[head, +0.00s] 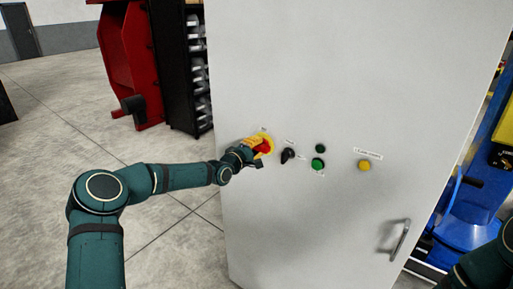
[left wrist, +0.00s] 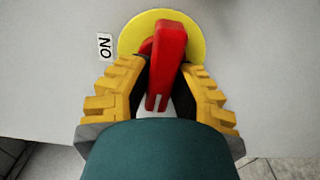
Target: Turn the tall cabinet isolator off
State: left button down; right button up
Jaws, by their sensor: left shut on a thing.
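The tall cabinet (head: 330,60) is light grey and fills the middle of the head view. Its isolator is a red handle (head: 264,147) on a yellow round plate (head: 270,140), at the left end of the row of controls. In the left wrist view the red handle (left wrist: 166,65) stands over the yellow plate (left wrist: 194,42), tilted slightly, with an "ON" label (left wrist: 104,46) to the left. My left gripper (head: 258,147) is shut on the handle, with its yellow fingers (left wrist: 163,95) on either side of it. The right gripper is out of view.
To the right on the cabinet are a black selector (head: 287,156), a green button (head: 318,164), a dark green button (head: 320,148) and a yellow button (head: 364,165). A door handle (head: 400,240) sticks out lower right. Red machinery (head: 135,60) and a black rack (head: 185,70) stand behind left.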

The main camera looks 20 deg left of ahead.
pick_arm(q)
jog(key=shift+r, duration=0.15)
jog(key=c, duration=0.8)
grip_release()
jog(key=shift+w+d, duration=0.1)
jog(key=v, duration=1.2)
